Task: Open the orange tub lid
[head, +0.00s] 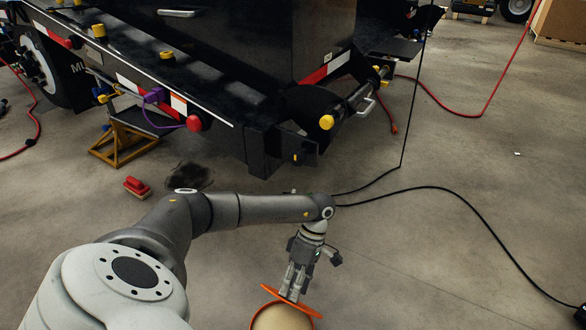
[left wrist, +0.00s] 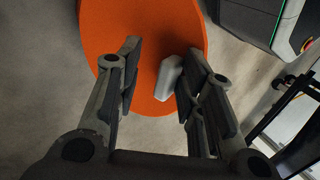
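The orange tub lid (head: 310,311) is at the bottom of the head view, tilted above a round tan surface (head: 283,319) with an orange edge at its left. The tub's lower part is cut off by the frame. In the left wrist view the lid (left wrist: 150,25) is a flat orange disc with a small grey handle (left wrist: 170,77). My left gripper (head: 293,290) is over the lid, fingers pointing down. In the wrist view its fingers (left wrist: 158,82) stand apart, with the handle between them, close to the right finger and clear of the left one. My right gripper is not in view.
A black trailer (head: 240,60) fills the back left. A black cable (head: 440,188) and a red hose (head: 470,113) lie on the concrete floor. A red block (head: 137,186) and an orange stand (head: 122,145) are at the left. The floor at the right is mostly clear.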

